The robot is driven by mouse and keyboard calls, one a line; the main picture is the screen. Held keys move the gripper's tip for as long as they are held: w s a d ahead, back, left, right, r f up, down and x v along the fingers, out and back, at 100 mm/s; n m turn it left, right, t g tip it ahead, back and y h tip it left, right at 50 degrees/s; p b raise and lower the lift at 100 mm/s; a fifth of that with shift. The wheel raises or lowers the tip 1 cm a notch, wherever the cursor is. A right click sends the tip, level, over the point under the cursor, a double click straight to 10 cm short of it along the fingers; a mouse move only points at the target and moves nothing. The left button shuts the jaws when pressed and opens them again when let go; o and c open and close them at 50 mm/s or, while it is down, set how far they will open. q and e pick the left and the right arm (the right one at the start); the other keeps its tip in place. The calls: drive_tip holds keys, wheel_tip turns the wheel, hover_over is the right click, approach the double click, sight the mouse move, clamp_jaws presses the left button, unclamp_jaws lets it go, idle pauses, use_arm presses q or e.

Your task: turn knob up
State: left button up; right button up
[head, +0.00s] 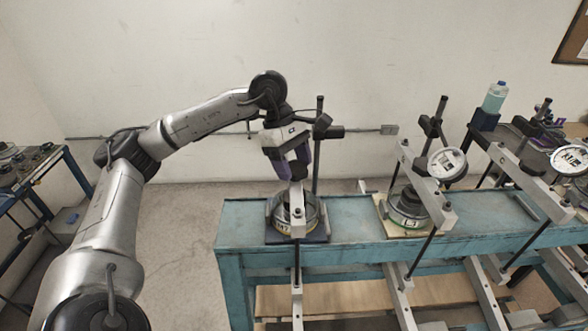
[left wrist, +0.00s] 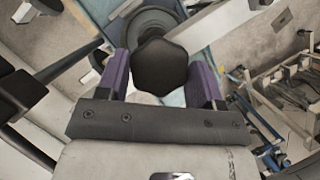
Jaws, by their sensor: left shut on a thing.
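My left gripper (head: 291,168) reaches down over the leftmost lever frame on the blue bench. In the head view the gripper hides the knob. Below it are a pale lever bar (head: 297,208) and a round metal cell (head: 312,212) on a dark plate. My right gripper is not in view.
The blue bench (head: 345,212) carries a second lever frame with a dial gauge (head: 447,164) to the right, and another dial (head: 569,160) farther right. A dark upright post (head: 318,150) stands close behind the gripper. A bottle (head: 495,97) stands at the back right. The floor left of the bench is clear.

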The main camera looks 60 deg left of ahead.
use_arm(q)
drive_tip(key=n+t+y+b, duration=0.1)
drive_tip(key=n, duration=0.3)
drive_tip(key=shift+s+f+n, duration=0.1)
drive_tip(key=shift+n, duration=0.3)
drive_tip(key=n+t, duration=0.1)
drive_tip(key=n, duration=0.1)
drive_tip(key=shift+n+y+b, duration=0.3)
drive_tip(key=shift+y+b, duration=0.05)
drive_tip(key=shift+y, duration=0.05)
drive_tip(key=shift+d+n+y, duration=0.1)
drive_tip(key=shift+n+y, duration=0.3)
drive_tip(key=shift+n, duration=0.5)
drive_tip(key=n+p, duration=0.1)
drive_tip(key=n, duration=0.1)
drive_tip(key=n+y, duration=0.1)
drive_tip(key=n, duration=0.1)
drive_tip(key=shift+d+r+n+t+y+p, duration=0.1)
drive_tip(key=shift+r+n+t+y+p, duration=0.1)
drive_tip(key=shift+n+t+y+p, duration=0.15)
drive_tip(key=n+y+p, duration=0.1)
drive_tip(key=n, duration=0.2)
drive_tip(key=shift+p, duration=0.4)
drive_tip(key=shift+f+n, duration=0.1)
drive_tip(key=shift+n, duration=0.25)
drive_tip(key=shift+y, duration=0.25)
